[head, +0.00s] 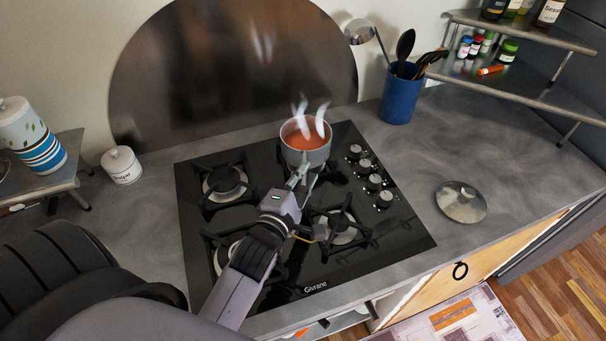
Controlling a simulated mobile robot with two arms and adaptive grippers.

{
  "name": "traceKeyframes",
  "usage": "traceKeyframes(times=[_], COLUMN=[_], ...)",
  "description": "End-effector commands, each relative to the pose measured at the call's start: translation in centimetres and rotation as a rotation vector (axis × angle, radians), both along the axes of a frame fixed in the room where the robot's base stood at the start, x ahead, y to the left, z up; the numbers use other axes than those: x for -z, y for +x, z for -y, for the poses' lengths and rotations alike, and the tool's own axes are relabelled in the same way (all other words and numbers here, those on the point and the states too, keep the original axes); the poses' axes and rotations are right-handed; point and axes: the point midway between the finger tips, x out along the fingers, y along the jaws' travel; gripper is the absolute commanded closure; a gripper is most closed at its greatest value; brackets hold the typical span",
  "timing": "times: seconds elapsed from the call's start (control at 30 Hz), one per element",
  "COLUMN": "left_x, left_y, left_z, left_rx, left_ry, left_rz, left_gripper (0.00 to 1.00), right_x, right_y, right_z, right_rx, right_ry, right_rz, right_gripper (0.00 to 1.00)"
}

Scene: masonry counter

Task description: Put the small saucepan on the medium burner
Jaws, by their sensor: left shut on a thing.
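The small saucepan (306,148) is grey and holds an orange-red sauce, with pale steam above it. It is upright at the back right of the black gas hob (305,270), over or on the back right burner; I cannot tell if it touches the grate. My left gripper (297,182) is shut on its handle, which points toward me and is mostly hidden by the fingers. Other burners show at back left (225,180), front left (224,254), partly behind my arm, and front right (341,226). My right gripper is not in view.
A metal lid (461,203) lies on the counter right of the hob knobs (374,182). A blue utensil pot (401,97) stands behind right. A white sugar jar (121,165) stands left. A spice rack (520,80) is at back right. The counter around the lid is clear.

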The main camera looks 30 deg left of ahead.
Motion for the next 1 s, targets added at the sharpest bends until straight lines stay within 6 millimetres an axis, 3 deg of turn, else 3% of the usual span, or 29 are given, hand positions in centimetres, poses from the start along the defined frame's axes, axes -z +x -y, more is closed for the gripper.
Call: traceKeyframes(times=[0.07, 0.1, 0.43, 0.77, 1.0], left_x=[-0.3, -0.3, -0.1, 0.3, 0.0], left_y=[0.1, 0.1, 0.0, -0.2, -2.8], left_z=[0.0, 0.0, 0.0, 0.0, 0.3], left_rx=[0.0, 0.0, 0.0, 0.0, 0.0], left_ry=[0.002, 0.002, 0.0, -0.003, -0.005], left_rz=[0.007, 0.007, 0.002, -0.008, -0.008], left_gripper=[1.0, 0.82, 0.6, 0.59, 0.59], right_x=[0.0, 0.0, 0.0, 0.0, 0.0], right_y=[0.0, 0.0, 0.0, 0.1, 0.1], right_z=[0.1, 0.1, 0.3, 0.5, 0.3], right_rx=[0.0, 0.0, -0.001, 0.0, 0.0], right_ry=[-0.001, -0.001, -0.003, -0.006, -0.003], right_rz=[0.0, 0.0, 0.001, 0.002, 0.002], right_gripper=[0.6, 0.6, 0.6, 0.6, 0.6])
